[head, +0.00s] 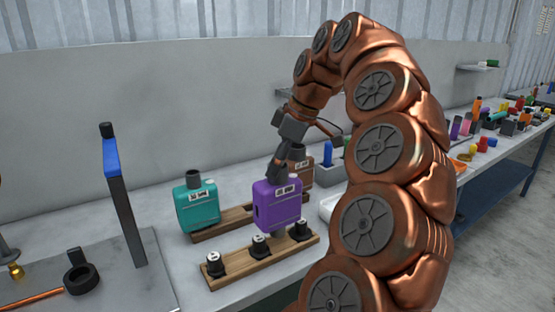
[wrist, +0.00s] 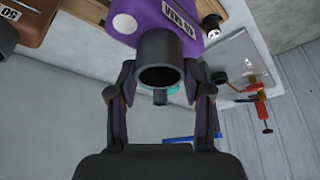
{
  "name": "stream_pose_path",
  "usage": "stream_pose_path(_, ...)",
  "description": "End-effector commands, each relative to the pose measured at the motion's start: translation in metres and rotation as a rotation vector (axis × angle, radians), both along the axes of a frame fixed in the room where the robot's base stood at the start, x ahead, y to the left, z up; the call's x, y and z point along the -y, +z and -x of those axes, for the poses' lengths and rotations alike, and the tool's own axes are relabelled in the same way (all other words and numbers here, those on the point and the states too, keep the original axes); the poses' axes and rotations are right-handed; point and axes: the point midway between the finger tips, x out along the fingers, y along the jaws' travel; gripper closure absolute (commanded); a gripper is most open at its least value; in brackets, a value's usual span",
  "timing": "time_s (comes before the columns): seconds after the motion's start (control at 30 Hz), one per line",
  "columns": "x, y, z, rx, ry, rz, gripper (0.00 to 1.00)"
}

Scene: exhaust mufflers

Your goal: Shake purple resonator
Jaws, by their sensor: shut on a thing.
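The purple resonator (head: 277,206) is a boxy canister with a pale label, roughly upright at the middle of the head view. It hangs over or stands by a wooden strip with dark pegs; I cannot tell whether it touches. My gripper (head: 284,165) is shut on its dark neck from above. In the wrist view the purple resonator (wrist: 178,22) is at the top, its dark round neck (wrist: 160,68) between the two fingers of my gripper (wrist: 161,95). A teal resonator (head: 197,206) stands to its left, and a brown one (head: 300,170) stands behind it.
The wooden strip with pegs (head: 262,260) lies in front, another wooden base (head: 210,231) behind. A metal plate with a blue-topped upright (head: 122,200) is on the left. A long bench with many small coloured items (head: 490,122) runs at the right. A grey wall backs the table.

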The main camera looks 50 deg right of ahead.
Motion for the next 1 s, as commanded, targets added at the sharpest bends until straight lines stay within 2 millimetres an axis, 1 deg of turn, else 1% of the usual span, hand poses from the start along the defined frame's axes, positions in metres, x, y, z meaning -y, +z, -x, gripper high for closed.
stream_pose_path(0.03,-0.001,-0.008,0.002,-0.001,0.001,-0.002,1.00)
stream_pose_path(0.07,-0.001,-0.009,0.001,0.001,0.000,0.000,1.00)
stream_pose_path(0.1,0.000,-0.007,0.000,0.003,-0.002,0.002,1.00)
stream_pose_path(0.17,0.000,0.002,-0.001,0.004,-0.001,0.004,1.00)
stream_pose_path(0.23,0.002,0.015,-0.002,0.005,-0.004,0.004,1.00)
stream_pose_path(0.3,0.000,0.022,-0.001,0.001,-0.001,0.002,1.00)
stream_pose_path(0.37,0.000,0.018,0.001,-0.001,0.000,0.000,1.00)
stream_pose_path(0.5,-0.001,-0.007,0.002,-0.001,0.001,-0.002,1.00)
stream_pose_path(0.57,0.000,-0.009,0.000,0.003,-0.001,0.002,1.00)
stream_pose_path(0.73,0.002,0.018,-0.002,0.006,-0.004,0.005,1.00)
stream_pose_path(0.8,0.000,0.021,0.000,0.001,0.001,0.001,1.00)
stream_pose_path(0.87,0.000,0.015,0.001,0.000,0.000,-0.001,1.00)
stream_pose_path(1.0,-0.001,-0.008,0.001,0.001,0.000,0.000,1.00)
